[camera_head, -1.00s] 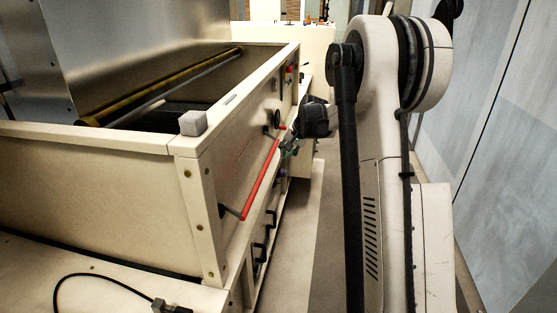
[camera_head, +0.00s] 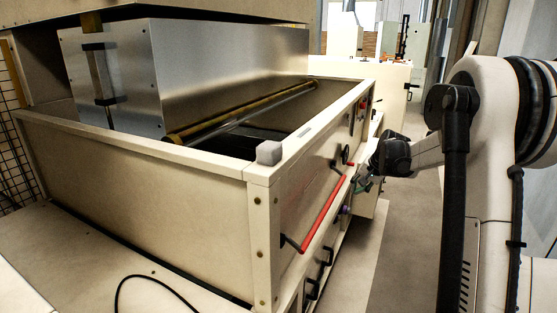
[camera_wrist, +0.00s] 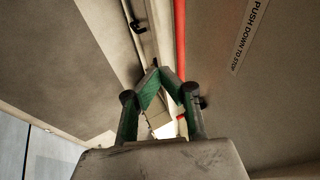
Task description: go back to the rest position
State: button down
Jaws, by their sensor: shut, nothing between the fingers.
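My gripper (camera_head: 366,184) is beside the front panel of the cream machine, near the far end of a red bar (camera_head: 323,214). In the wrist view, its green-padded fingers (camera_wrist: 157,76) are shut with their tips together and nothing between them. The red bar (camera_wrist: 180,40) runs just beyond and to the right of the fingertips in that view. Whether the fingers touch it I cannot tell. My arm stands at the right of the head view.
The cream hopper (camera_head: 140,150) has an open top with a roller (camera_head: 245,113) inside. A grey block (camera_head: 269,153) sits on its corner. Black handles (camera_head: 312,289) stick out below the bar. The floor aisle (camera_head: 400,235) is clear. A "PUSH DOWN TO STOP" label (camera_wrist: 250,35) is on the panel.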

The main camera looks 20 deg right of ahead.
jog(key=s+a+r+n, duration=0.2)
jog(key=s+a+r, duration=0.4)
jog(key=s+a, duration=0.35)
jog(key=s+a+r+n, duration=0.2)
jog(key=s+a+r, duration=0.5)
jog(key=s+a, duration=0.3)
jog(key=s+a+f+n, duration=0.2)
jog(key=s+a, duration=0.3)
jog(key=s, duration=0.5)
jog(key=s+a+f+n+t+h, duration=0.1)
jog(key=s+a+f+n, duration=0.1)
jog(key=s+a, duration=0.4)
jog(key=s+f, duration=0.1)
jog(key=s, duration=0.2)
jog(key=shift+s+n+t, duration=0.3)
jog(key=shift+s+n, duration=0.05)
jog(key=shift+n, duration=0.05)
